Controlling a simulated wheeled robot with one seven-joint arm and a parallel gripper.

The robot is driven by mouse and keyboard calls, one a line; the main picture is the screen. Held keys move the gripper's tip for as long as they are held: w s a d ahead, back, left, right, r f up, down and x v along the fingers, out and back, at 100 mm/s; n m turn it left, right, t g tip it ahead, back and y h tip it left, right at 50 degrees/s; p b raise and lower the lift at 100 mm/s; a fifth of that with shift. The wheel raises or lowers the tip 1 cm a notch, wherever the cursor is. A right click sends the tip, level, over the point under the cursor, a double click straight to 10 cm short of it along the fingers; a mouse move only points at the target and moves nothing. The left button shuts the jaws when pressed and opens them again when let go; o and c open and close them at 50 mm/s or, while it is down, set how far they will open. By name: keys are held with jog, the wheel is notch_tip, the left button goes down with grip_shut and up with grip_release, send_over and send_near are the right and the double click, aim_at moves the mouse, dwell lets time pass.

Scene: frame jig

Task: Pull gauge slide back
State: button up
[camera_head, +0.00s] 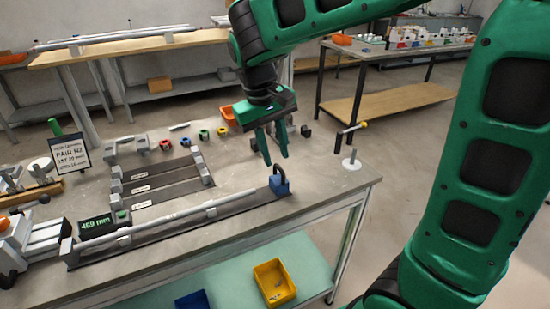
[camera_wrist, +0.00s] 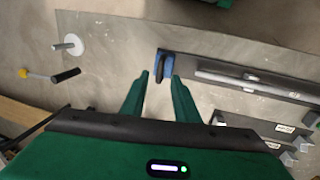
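The gauge slide is a blue block with a dark upright handle (camera_head: 281,182) at the right end of the long gauge rail (camera_head: 170,227). It also shows in the wrist view as a blue block with a black handle (camera_wrist: 165,66), just beyond my fingertips. A silver rod lies along the rail, and a display reading 469 mm (camera_head: 96,225) stands at its left end. My gripper (camera_head: 275,163) points down above the table near the slide, its two green fingers apart. The wrist view shows the fingers (camera_wrist: 160,82) spread with nothing between them; they look apart from the handle.
A post on a white round base (camera_head: 351,162) and a hammer-like tool (camera_head: 350,129) are at the right. Short rails (camera_head: 160,180) lie behind the gauge. A sign (camera_head: 73,153) stands at the left. Yellow (camera_head: 273,283) and blue bins are on the lower shelf.

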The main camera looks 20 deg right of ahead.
notch_tip(320, 180, up, 8)
jog(key=a, duration=0.1)
jog(key=shift+a, duration=0.2)
jog(key=shift+f, duration=0.1)
jog(key=s+d+f+m, duration=0.2)
jog(key=s+d, duration=0.2)
jog(key=d, duration=0.3)
jog(key=s+d+f+m, duration=0.1)
jog(key=s+d+f, duration=0.1)
jog(key=s+d, duration=0.35)
jog(key=s+d+f+m+y, duration=0.1)
jog(key=s+d+f+m, duration=0.1)
jog(key=s+d+f, duration=0.2)
jog(key=s+d+f+m+y, duration=0.1)
jog(key=s+d+f+m, duration=0.1)
jog(key=s, duration=0.8)
notch_tip(320, 180, down, 2)
jog(key=shift+d+f, duration=0.15)
jog(key=shift+d, duration=0.75)
